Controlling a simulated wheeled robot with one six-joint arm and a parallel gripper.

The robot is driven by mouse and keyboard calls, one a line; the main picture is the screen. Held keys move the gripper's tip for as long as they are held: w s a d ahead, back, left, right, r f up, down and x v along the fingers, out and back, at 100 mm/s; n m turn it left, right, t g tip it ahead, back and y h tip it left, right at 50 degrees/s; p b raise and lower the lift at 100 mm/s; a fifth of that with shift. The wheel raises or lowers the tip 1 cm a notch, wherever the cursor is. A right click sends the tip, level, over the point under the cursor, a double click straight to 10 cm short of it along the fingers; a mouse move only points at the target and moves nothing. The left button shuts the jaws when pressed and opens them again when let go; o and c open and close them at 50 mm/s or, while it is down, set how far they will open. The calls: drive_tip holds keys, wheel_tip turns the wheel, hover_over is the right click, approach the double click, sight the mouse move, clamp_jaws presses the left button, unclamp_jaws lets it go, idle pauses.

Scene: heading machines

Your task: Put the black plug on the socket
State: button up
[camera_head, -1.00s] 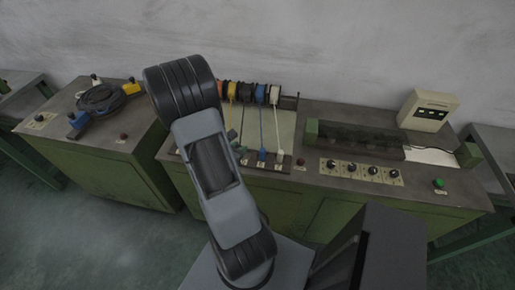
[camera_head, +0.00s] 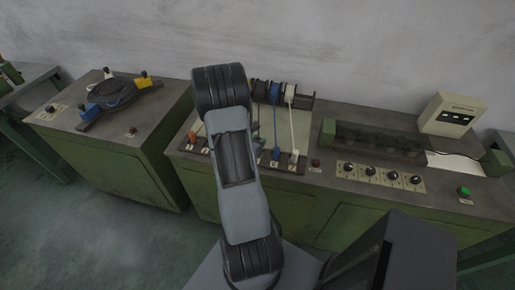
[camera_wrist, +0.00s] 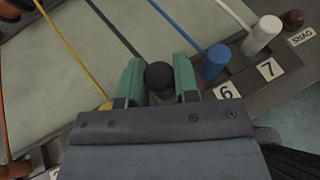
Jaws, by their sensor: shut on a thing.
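In the wrist view, the black plug (camera_wrist: 160,76) is between the two green fingers of my gripper (camera_wrist: 160,82), which is shut on it. A dark grey cord runs from it up and to the left. It is in line with the row of numbered sockets (camera_wrist: 245,83), between the blue plug and the yellow plug. The gripper body hides the socket below it, so I cannot tell whether the plug is seated. In the head view, my gripper (camera_head: 256,140) is mostly hidden behind my arm, over the front strip of the console.
A blue plug (camera_wrist: 216,61) and a white plug (camera_wrist: 262,35) stand close on the right. A yellow plug (camera_wrist: 105,105) is on the left. Cord reels (camera_head: 275,92) stand behind.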

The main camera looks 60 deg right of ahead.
drive_tip(key=shift+d+f, duration=0.3)
drive_tip(key=shift+f, duration=0.1)
wheel_tip(320, 180, down, 2)
drive_tip(key=shift+w+d+f+b, duration=0.1)
drive_tip(key=shift+f+b, duration=0.15)
drive_tip(key=shift+b, duration=0.7)
drive_tip(key=shift+f, duration=0.25)
drive_tip(key=shift+f, duration=0.1)
drive_tip(key=shift+f+b, duration=0.15)
drive_tip(key=shift+b, duration=0.15)
drive_tip(key=o, duration=0.9)
drive_tip(key=shift+o, duration=0.2)
